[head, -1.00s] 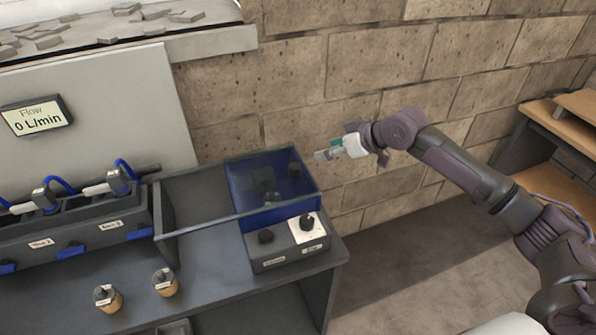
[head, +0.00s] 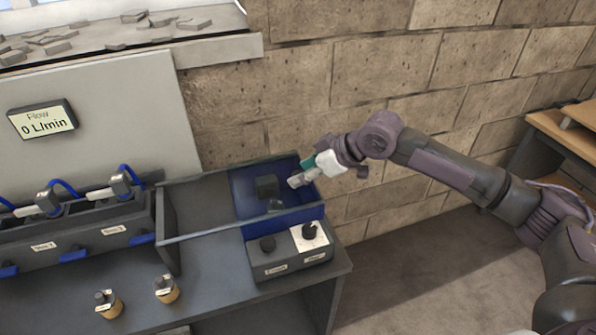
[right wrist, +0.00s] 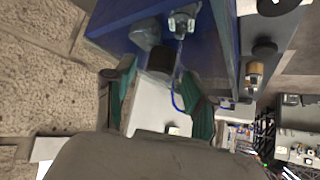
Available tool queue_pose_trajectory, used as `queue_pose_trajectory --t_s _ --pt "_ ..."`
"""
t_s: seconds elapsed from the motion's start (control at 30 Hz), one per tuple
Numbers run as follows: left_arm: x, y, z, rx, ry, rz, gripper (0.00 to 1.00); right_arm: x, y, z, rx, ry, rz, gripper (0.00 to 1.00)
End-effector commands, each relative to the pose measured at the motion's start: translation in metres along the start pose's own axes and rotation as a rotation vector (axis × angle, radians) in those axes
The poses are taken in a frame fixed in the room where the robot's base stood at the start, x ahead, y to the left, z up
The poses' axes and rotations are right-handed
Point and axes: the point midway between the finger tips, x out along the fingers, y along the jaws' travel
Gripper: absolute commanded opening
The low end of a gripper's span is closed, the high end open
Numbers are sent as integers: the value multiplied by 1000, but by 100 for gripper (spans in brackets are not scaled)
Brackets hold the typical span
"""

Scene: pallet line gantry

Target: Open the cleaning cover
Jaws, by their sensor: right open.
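A blue box-like cover (head: 290,221) stands at the right end of the bench, behind a grey control box. Its walls look see-through, and grey parts (head: 267,186) show within its outline. I cannot tell how far the cover is open. My right gripper (head: 297,181) is open at the cover's right rear part. In the right wrist view, a dark round knob (right wrist: 160,62) lies just ahead of the gap between the green-padded fingers (right wrist: 162,100), in front of the blue panel (right wrist: 115,20). Contact with it cannot be made out. My left gripper is out of view.
The control box (head: 290,262) with two knobs sits in front of the cover. A glass-panelled frame (head: 200,238) stands left of it. Two small tan-bodied containers (head: 109,305) (head: 166,289) stand on the bench. A stone wall (head: 390,85) rises behind; a flow display (head: 42,118) reads 0 L/min.

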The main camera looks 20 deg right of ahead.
Motion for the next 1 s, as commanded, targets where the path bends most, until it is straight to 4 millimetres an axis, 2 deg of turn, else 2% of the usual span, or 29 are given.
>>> queue_pose_trajectory --t_s 0.2,0.5,0.57,0.83,1.0 --pt "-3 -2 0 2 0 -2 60 19 0 0 1 0 1 55" --pt "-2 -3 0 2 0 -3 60 21 0 0 0 1 2 55" --pt "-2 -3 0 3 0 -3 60 21 0 0 0 1 2 47" --pt "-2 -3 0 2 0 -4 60 21 0 0 0 1 1 2" --pt "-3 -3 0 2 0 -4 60 21 0 0 0 1 1 0"
